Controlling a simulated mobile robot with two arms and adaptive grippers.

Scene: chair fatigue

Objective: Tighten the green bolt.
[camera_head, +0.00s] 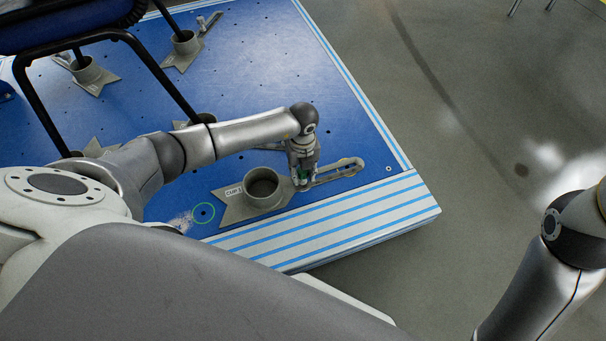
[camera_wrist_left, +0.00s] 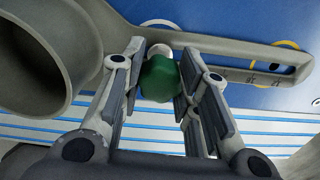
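The green bolt (camera_wrist_left: 160,79) sits between the two fingers of my left gripper (camera_wrist_left: 163,80) in the left wrist view. The finger pads lie close against it on both sides, with no clear gap. In the head view my left gripper (camera_head: 302,180) points down at the slotted arm beside the grey cup clamp (camera_head: 228,207), and only a little green shows there. The bolt's lower end is hidden. My right gripper is out of view; only part of my right arm shows at the right edge.
The clamp's round cup (camera_head: 264,186) stands just left of the gripper; its slotted arm (camera_head: 342,173) runs right. The blue platform (camera_head: 345,95) has a striped edge (camera_head: 330,229). Black chair legs (camera_head: 150,62) stand in other cups (camera_head: 88,72).

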